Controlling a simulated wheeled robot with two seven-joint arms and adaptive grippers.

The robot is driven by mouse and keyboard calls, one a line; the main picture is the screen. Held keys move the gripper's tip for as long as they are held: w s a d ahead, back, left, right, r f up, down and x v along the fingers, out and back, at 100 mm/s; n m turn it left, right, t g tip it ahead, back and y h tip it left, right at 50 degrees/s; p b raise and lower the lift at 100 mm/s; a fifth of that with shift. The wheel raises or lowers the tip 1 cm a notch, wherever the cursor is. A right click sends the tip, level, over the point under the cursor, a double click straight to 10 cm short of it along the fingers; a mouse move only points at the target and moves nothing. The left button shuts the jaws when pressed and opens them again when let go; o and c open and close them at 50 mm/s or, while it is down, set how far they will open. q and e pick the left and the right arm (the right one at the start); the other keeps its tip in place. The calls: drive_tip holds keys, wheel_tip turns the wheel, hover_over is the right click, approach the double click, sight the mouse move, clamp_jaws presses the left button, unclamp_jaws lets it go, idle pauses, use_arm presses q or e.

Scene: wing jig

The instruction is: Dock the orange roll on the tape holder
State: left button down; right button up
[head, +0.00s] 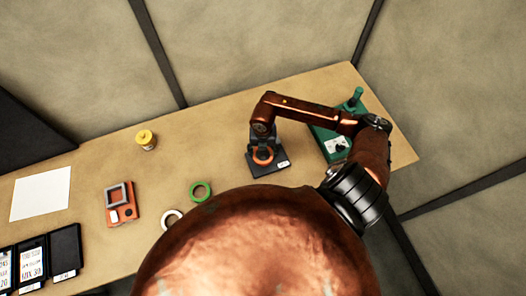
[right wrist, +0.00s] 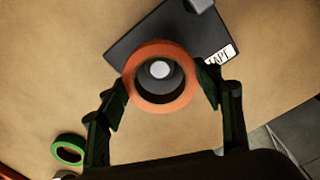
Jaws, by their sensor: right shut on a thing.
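The orange roll (head: 263,160) is held flat between the fingers of my right gripper (head: 263,146), over the dark tape holder (head: 281,161). In the right wrist view the orange roll (right wrist: 135,66) sits between the two fingertips of the right gripper (right wrist: 161,90). The round pale top of a peg (right wrist: 160,69) shows through the roll's hole, off centre toward its upper edge. The black holder base with its TAPE label (right wrist: 219,55) lies beneath. I cannot tell whether the roll is around the peg or still above it. My left gripper is out of view.
A green roll (head: 192,190) and a white roll (head: 164,217) lie left of the holder. A green fixture (head: 322,142) stands close on its right. An orange device (head: 112,215), a yellow-topped pot (head: 146,138) and black labelled bins (head: 65,246) are farther left.

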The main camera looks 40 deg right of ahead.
sight(263, 157)
drive_tip(key=shift+f+b, duration=0.85)
drive_tip(key=shift+f, duration=0.75)
drive_tip(key=shift+w, duration=0.1)
drive_tip(key=shift+f+b, duration=0.55)
drive_tip(key=o, duration=0.9)
drive_tip(key=shift+r+p, duration=3.75)
drive_tip(key=shift+r, duration=1.8)
